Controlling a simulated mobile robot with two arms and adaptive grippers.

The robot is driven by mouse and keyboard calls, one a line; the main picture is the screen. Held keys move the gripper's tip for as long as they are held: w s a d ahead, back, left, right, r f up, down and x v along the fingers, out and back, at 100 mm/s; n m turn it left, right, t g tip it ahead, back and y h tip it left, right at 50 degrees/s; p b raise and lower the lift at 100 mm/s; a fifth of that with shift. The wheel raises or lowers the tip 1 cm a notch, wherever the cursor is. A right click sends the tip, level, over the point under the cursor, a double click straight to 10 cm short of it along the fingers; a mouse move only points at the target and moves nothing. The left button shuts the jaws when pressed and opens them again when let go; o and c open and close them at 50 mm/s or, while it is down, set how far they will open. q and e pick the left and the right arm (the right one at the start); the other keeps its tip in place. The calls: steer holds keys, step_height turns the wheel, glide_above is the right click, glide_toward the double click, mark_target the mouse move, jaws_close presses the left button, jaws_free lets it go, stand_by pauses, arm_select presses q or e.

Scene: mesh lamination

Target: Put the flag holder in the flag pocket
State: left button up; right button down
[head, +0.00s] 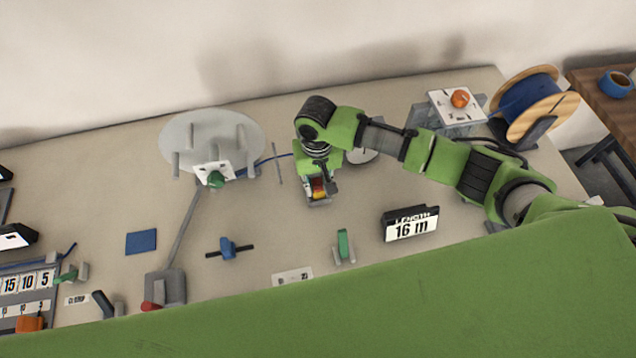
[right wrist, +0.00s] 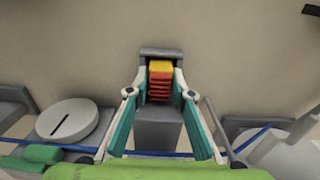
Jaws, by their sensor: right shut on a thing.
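My right gripper (head: 318,196) points down over the middle of the table. In the right wrist view its two fingers (right wrist: 160,92) stand on either side of a ribbed red piece with a yellow top (right wrist: 160,67), which looks like the flag holder, and are shut on it. A grey block (right wrist: 158,134) lies around and below the red piece; it may be the flag pocket, but I cannot tell for certain. In the head view the red piece (head: 318,185) is partly hidden by the gripper. My left gripper is not in view.
A grey round stand (head: 212,128) is left of the gripper, with a thin blue line beside it. A length display (head: 410,224), a green clip (head: 343,245) and a blue clamp (head: 228,248) lie nearer. A cable spool (head: 535,102) is at the back right.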

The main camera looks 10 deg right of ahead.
mark_target(317, 186)
steer(key=c, duration=1.8)
jaws_free()
steer(key=shift+s+f, duration=0.25)
steer(key=shift+w+f, duration=0.1)
step_height(317, 186, up, 13)
steer(key=shift+w+b, duration=0.15)
steer(key=shift+b, duration=0.85)
